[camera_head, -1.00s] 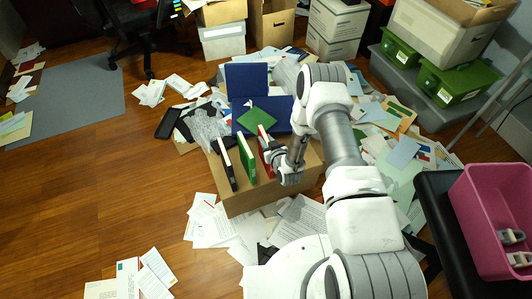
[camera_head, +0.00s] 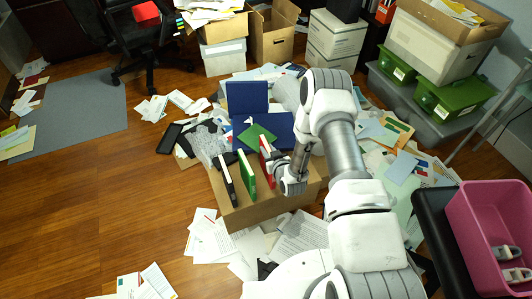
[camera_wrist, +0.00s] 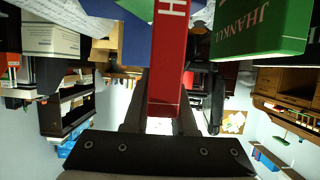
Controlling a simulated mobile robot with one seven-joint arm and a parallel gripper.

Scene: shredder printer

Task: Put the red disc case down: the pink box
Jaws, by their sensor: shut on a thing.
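The red disc case (camera_head: 266,148) stands upright at the cardboard box, to the right of the green and black cases. My gripper (camera_head: 274,163) is at its right side. In the wrist view the red case (camera_wrist: 169,65) runs down between the two fingers of my gripper (camera_wrist: 160,112), which are shut on it. The pink box (camera_head: 478,243) is at the far right, apart from my gripper, with grey-white items inside.
The cardboard box (camera_head: 262,207) holds a green case (camera_head: 246,175) and a black case (camera_head: 227,180). Blue folders (camera_head: 265,132) lie behind it, with papers around it on the floor. A black surface (camera_head: 440,230) is beside the pink box. Wooden floor at left is mostly clear.

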